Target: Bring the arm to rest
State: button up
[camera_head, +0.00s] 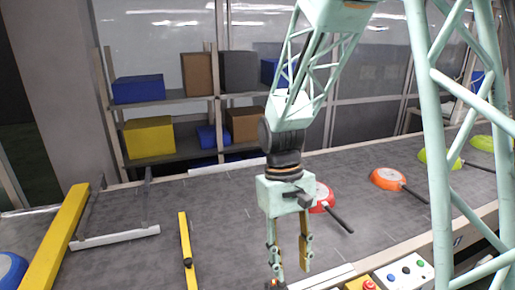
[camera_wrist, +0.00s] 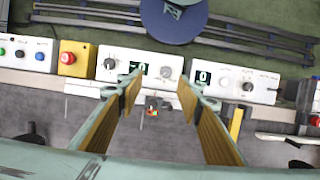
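My arm hangs down from the top of the head view over the near part of the grey conveyor (camera_head: 350,210). My gripper (camera_head: 290,262) points downward near the conveyor's front edge. In the wrist view my gripper (camera_wrist: 160,90) has its two yellow-padded fingers spread wide apart. Nothing is between the fingers; the control panels behind show through the gap. A red pan (camera_head: 322,196) with a dark handle lies on the conveyor just behind and right of the gripper, partly hidden by it.
An orange-red pan (camera_head: 388,179) and a green pan (camera_head: 436,157) lie farther right. A yellow bar (camera_head: 187,250) and a yellow rail (camera_head: 58,240) stand at left. A button panel (camera_head: 404,272) and emergency stop (camera_wrist: 69,58) line the front edge. Shelves (camera_head: 180,100) with boxes stand behind.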

jog(key=s+d+r+m+t, duration=0.1)
jog(key=s+d+r, duration=0.15)
jog(key=r, duration=0.25)
jog(key=s+d+r+t+y, duration=0.1)
jog(key=s+d+r, duration=0.1)
jog(key=s+r, duration=0.15)
jog(key=s+d+r+m+t, duration=0.1)
jog(key=s+d+r, duration=0.1)
jog(key=r, duration=0.4)
jog(key=s+d+r+m+t, duration=0.1)
jog(key=s+d+r+t, duration=0.1)
jog(key=s, duration=0.5)
jog(key=s+d+r+m+t, duration=0.1)
jog(key=s+d+r+t, duration=0.1)
jog(key=s+d+r, duration=0.2)
jog(key=shift+s+r, duration=0.85)
jog(key=shift+s, duration=0.7)
dwell(1.1)
